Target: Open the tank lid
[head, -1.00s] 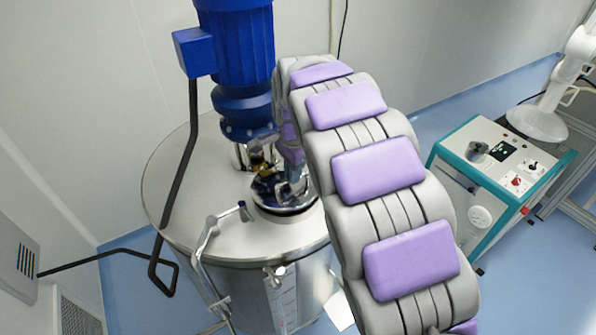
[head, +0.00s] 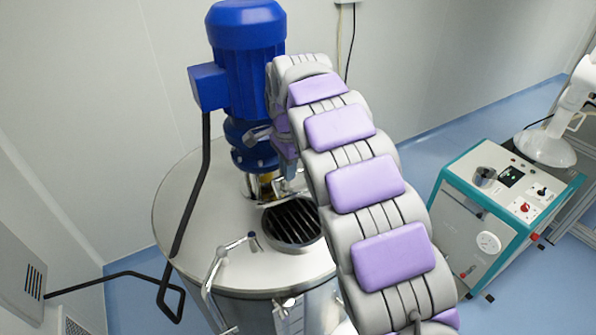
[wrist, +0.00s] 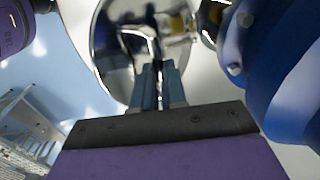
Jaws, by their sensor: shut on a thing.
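The steel tank (head: 190,215) stands in the middle of the head view, with a flat round top. Its round hatch opening (head: 293,222) is uncovered and shows a dark grate inside. The tank lid (wrist: 108,55) is a shiny round disc in the wrist view, raised off the opening. My gripper (wrist: 158,75) is shut on a bar-like handle (wrist: 150,45) at the lid's face. In the head view my gripper (head: 290,165) is above the back of the opening, partly hidden by my arm, and most of the lid is hard to make out.
A blue motor (head: 245,60) stands on the tank right behind the opening, close to my gripper. A bent metal pipe (head: 222,262) rises at the tank's front. A teal-edged control cabinet (head: 490,215) stands on the right, with clear blue floor between.

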